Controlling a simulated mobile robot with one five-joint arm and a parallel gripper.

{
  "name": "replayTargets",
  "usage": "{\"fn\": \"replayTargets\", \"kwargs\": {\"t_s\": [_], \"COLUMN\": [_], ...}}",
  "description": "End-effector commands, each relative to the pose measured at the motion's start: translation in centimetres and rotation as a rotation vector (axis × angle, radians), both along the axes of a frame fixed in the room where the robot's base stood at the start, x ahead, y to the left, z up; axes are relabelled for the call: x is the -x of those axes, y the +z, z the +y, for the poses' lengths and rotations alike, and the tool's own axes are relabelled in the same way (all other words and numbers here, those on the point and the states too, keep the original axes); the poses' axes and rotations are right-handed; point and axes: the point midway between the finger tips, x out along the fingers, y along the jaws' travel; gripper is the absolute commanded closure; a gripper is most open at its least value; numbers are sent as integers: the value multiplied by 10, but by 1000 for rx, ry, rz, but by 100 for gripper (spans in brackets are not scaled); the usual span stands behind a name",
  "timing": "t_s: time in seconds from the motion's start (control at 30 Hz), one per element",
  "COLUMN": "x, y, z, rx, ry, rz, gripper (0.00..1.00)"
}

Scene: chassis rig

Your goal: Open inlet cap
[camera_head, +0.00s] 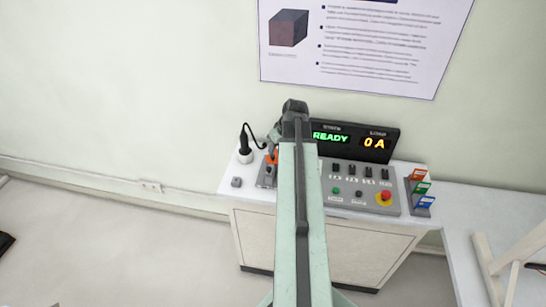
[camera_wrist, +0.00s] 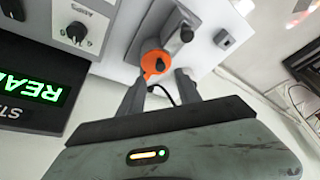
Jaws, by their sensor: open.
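The inlet cap appears to be the orange rounded piece (camera_wrist: 153,57) with a small dark knob on it, at the end of a grey plate (camera_wrist: 168,22) on the white console. A little of the orange also shows in the head view (camera_head: 271,157), left of my arm. My gripper (camera_wrist: 158,80) is open, its two dark fingers pointing at the orange piece, one to each side of its near end. Nothing is visibly held. I cannot tell whether the fingers touch it. In the head view my arm hides much of this area.
A black display (camera_head: 352,139) reads READY and 0 A. A control panel (camera_head: 350,187) has switches and a red button (camera_head: 384,197). A black plug-like handle (camera_head: 244,141) with a cable stands at the left. A small grey box (camera_head: 236,182) sits near the front-left edge. Coloured cards (camera_head: 420,188) stand at the right.

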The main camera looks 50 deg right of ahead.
Motion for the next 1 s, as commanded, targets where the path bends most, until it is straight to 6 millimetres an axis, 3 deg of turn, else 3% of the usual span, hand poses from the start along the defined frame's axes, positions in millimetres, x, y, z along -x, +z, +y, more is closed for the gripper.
{"fn": "replayTargets", "kwargs": {"t_s": [0.03,0.23,0.57,0.6,0.73,1.0], "x": [-4,-17,-22,-22,-22,-22], "y": [-16,-49,-53,-53,-53,-53], "z": [-1,-4,-4,-4,-4,-4], "rx": [0,0,0,0,0,0], "ry": [1,0,0,0,1,1], "rz": [0,0,1,1,1,0], "gripper": [60,60,60,62,99,100]}}
